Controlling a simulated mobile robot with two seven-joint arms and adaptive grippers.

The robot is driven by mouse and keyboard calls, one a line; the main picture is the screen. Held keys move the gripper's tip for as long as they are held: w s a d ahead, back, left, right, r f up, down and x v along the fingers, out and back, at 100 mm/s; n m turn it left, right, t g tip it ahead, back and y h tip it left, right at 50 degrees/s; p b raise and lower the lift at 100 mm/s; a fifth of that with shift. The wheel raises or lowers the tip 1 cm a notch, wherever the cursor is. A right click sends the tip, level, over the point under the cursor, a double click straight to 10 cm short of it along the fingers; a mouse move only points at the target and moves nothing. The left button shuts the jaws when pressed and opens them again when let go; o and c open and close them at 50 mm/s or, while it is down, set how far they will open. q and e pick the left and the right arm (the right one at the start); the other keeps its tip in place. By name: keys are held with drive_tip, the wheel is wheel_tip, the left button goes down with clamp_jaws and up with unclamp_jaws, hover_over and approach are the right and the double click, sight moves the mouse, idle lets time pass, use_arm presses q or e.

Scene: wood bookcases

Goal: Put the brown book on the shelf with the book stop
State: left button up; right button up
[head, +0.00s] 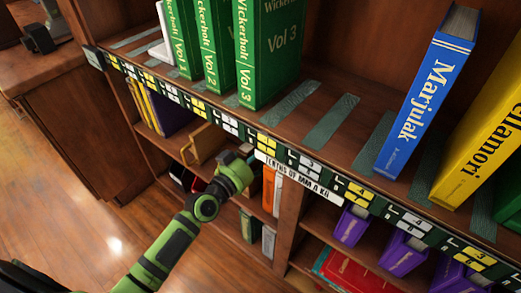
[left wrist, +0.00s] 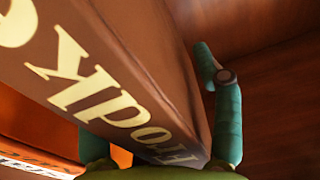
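The brown book (left wrist: 125,70) with large cream letters fills much of the left wrist view, tilted. My left gripper (left wrist: 165,125) has its two green fingers apart, one on each side of the book. The left fingertip is hidden behind the book. In the head view my left gripper (head: 235,175) reaches towards the lower shelf, and its fingers are hidden. A white upright piece (head: 163,32) beside the green books may be the book stop. My right gripper is not in view.
Green volumes (head: 262,55), a blue book (head: 430,90) and a yellow book (head: 487,140) stand on the upper shelf, with bare room between green and blue. An orange book (head: 268,187) and a tan piece (head: 205,143) are on the lower shelf. A divider (head: 290,225) stands right.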

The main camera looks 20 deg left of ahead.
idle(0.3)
use_arm(q)
drive_tip(key=v, duration=1.2)
drive_tip(key=s+d+f+g+y, duration=0.1)
drive_tip(key=s+d+f+g, duration=0.25)
drive_tip(key=f, duration=0.35)
drive_tip(key=s+d+f+g, duration=0.2)
drive_tip(key=s+f+g, duration=0.15)
drive_tip(key=f, duration=0.25)
drive_tip(key=s+a+f+n+g+y, duration=0.2)
drive_tip(key=s+a+f+g+y, duration=0.2)
drive_tip(key=s+f+g, duration=0.3)
drive_tip(key=s+f+y, duration=0.1)
drive_tip(key=s, duration=0.2)
drive_tip(key=shift+s+a, duration=0.2)
drive_tip(key=shift+s, duration=0.05)
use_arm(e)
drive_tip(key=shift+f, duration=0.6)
